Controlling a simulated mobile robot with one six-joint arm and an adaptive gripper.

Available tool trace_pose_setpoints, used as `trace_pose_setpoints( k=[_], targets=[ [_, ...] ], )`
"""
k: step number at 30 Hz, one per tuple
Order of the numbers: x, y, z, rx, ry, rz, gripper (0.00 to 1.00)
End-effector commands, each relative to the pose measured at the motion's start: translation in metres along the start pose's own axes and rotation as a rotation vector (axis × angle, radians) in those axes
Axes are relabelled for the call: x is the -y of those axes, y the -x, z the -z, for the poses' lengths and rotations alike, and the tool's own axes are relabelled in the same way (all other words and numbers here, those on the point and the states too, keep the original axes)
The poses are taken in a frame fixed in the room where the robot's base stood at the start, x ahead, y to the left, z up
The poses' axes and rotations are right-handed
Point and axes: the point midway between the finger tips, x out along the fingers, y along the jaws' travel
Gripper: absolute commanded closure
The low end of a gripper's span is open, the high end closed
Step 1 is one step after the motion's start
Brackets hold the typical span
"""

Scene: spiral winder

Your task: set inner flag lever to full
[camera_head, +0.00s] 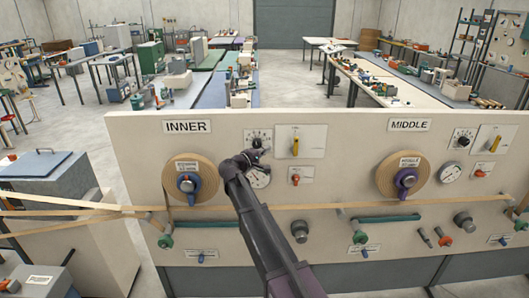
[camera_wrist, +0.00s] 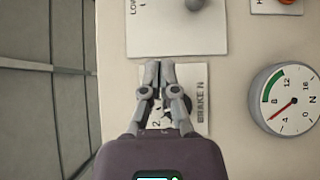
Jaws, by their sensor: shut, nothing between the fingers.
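The inner flag lever (camera_head: 295,146) has a yellow handle on a white plate (camera_head: 312,139) under the INNER side of the panel. Its handle looks roughly upright; the plate's small labels are unreadable in the head view. In the wrist view, the same plate (camera_wrist: 178,35) shows at the top with part of the word "LOW", and a grey round part (camera_wrist: 195,3) is cut off by the frame edge. My gripper (camera_head: 259,154) is shut and empty, left of the lever plate. In the wrist view, my gripper (camera_wrist: 160,66) is in front of the brake dial plate (camera_wrist: 200,118), partly hiding it.
A round gauge (camera_head: 259,178) sits just below my gripper; the gauge (camera_wrist: 287,98) is at right in the wrist view. A red switch (camera_head: 295,179) is below the lever. The INNER tape reel (camera_head: 201,169) is at left. Tape (camera_head: 300,207) runs across the panel below.

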Motion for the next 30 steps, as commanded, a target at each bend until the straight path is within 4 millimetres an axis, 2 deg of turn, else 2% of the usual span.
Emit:
trace_pose_setpoints(
  k=[14,21,30],
  targets=[
    [0.0,-0.075,0.001,0.001,0.0,0.0,1.0],
    [0.0,-0.092,-0.021,0.0,0.0,0.0,1.0],
    [0.0,-0.1,-0.029,0.0,0.0,0.0,1.0]
  ],
)
